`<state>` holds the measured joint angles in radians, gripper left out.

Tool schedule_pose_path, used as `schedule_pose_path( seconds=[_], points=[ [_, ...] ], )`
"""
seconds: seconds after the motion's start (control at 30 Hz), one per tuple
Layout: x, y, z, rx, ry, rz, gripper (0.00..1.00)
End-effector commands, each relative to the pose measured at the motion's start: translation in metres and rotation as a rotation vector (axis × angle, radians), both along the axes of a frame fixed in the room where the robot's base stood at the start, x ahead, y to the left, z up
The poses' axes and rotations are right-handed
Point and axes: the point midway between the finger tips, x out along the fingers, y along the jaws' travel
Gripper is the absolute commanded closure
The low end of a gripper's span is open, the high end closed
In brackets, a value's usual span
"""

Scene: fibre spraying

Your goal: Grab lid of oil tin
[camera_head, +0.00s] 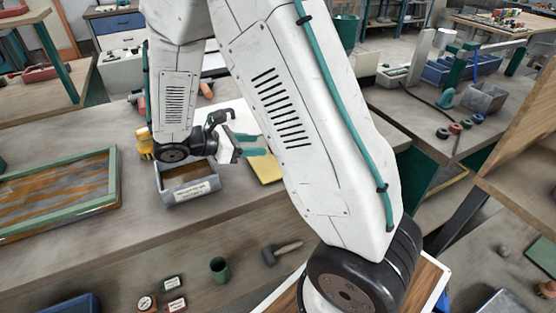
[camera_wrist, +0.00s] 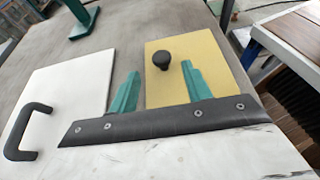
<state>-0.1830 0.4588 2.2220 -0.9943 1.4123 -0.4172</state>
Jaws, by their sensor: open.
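A flat yellow lid (camera_wrist: 165,92) with a round black knob (camera_wrist: 163,59) lies on the bench in the wrist view. In the head view the yellow lid (camera_head: 268,171) shows partly behind my gripper. A white panel (camera_wrist: 65,88) with a black bar handle (camera_wrist: 24,132) lies to its left in the wrist view. No writing shows which one belongs to the oil tin. My gripper (camera_wrist: 159,79) is open, its teal fingers apart and empty. In the wrist view the knob appears just beyond the gap between the fingertips. In the head view my gripper (camera_head: 256,145) is over the bench.
A grey labelled bin (camera_head: 190,190) stands on the bench left of the yellow lid. A green-framed tray (camera_head: 60,190) lies further left. A hammer (camera_head: 281,251) and a green cup (camera_head: 220,269) are nearer.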

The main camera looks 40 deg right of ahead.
Motion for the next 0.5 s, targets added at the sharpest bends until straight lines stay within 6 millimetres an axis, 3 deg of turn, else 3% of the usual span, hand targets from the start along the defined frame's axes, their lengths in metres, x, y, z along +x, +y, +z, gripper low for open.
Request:
schedule_pose_path(
  seconds=[0.5],
  points=[
    [-0.019,-0.058,-0.022,0.001,-0.001,-0.005,0.51]
  ],
)
